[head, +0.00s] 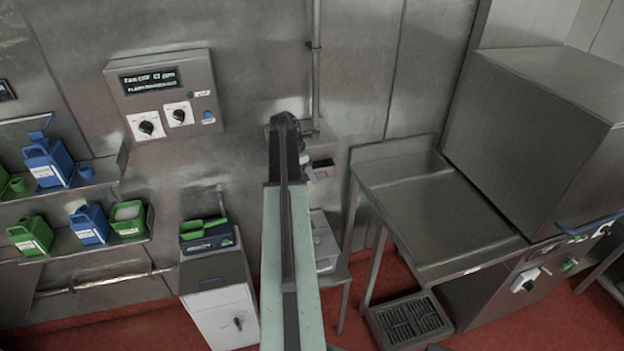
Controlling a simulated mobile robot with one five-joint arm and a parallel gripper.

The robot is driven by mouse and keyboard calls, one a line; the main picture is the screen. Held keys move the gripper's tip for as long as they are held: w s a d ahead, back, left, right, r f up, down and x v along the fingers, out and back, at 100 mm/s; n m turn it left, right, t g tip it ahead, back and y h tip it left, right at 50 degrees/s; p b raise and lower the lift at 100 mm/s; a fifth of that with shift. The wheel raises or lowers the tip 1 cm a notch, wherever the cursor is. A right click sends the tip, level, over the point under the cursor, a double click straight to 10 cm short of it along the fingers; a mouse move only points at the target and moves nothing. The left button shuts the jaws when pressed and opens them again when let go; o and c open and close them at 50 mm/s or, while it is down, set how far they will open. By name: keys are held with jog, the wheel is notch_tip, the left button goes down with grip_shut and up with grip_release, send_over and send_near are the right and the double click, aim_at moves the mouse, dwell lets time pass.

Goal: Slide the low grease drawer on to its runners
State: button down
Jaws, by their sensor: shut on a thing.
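My arm (271,270) runs up the middle of the head view, and its dark far end (283,140) stands in front of the back wall. My gripper's jaws do not show; they seem hidden behind the arm, so I cannot see what they hold. I cannot make out the grease drawer or its runners for certain. A low dark tray with a grate (410,318) sits near the floor, below the steel table's front edge. A grey unit with a dark slot (322,165) is partly hidden behind my arm.
A steel table (430,215) and a large steel box (535,130) fill the right. A white cabinet (219,300) stands left of my arm. Shelves with blue and green containers (85,220) and a control box (165,95) are on the left wall. Red floor shows between.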

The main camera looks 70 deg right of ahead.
jog(key=shift+d, duration=0.1)
dwell(0.3)
jog(key=c, duration=0.7)
grip_release()
jog(key=shift+w, duration=0.1)
jog(key=o, duration=0.5)
jog(key=shift+c, duration=0.2)
jog(key=shift+w+r+p, duration=0.2)
jog(key=shift+r+p, duration=0.35)
jog(key=shift+w+r+p, duration=0.2)
jog(key=shift+r+p, duration=0.35)
jog(key=shift+c, duration=0.6)
jog(key=shift+o, duration=0.3)
jog(key=shift+a+p+v, duration=0.15)
jog(key=shift+p+v, duration=0.9)
jog(key=shift+v, duration=0.15)
jog(key=shift+a+p+v, duration=0.15)
jog(key=shift+p+v, duration=0.9)
jog(key=shift+v, duration=0.15)
